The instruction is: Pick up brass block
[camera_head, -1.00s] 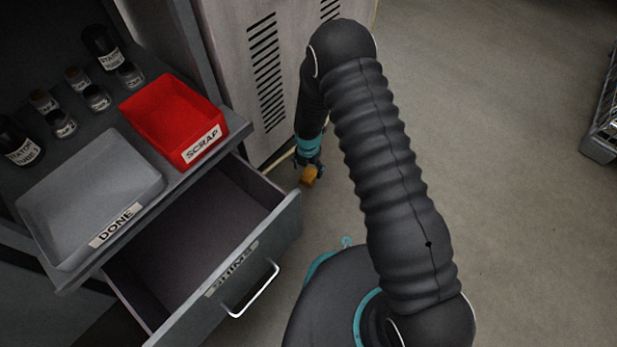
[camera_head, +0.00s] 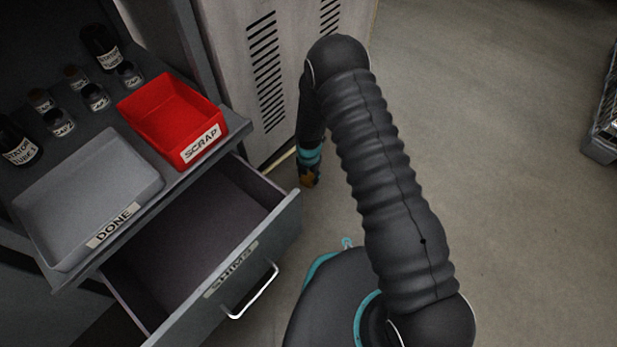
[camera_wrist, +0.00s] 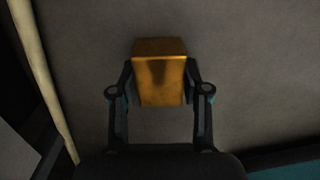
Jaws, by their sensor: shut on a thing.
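The brass block (camera_wrist: 160,78) is a golden box between the two fingers of my gripper (camera_wrist: 160,92) in the wrist view. The fingers press on its left and right sides. In the head view my gripper (camera_head: 308,176) hangs low by the foot of the vented cabinet, right of the open drawer. The brass block (camera_head: 307,182) shows there as a small orange-brown patch, partly hidden by the fingers. I cannot tell whether the block touches the floor.
The open SHIMS drawer (camera_head: 185,318) sticks out to the left of my gripper. Above it are a red SCRAP tray (camera_head: 200,150), a grey DONE tray (camera_head: 150,197) and several small jars. The vented cabinet (camera_head: 232,75) stands close behind. Bare floor (camera_head: 480,130) lies to the right.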

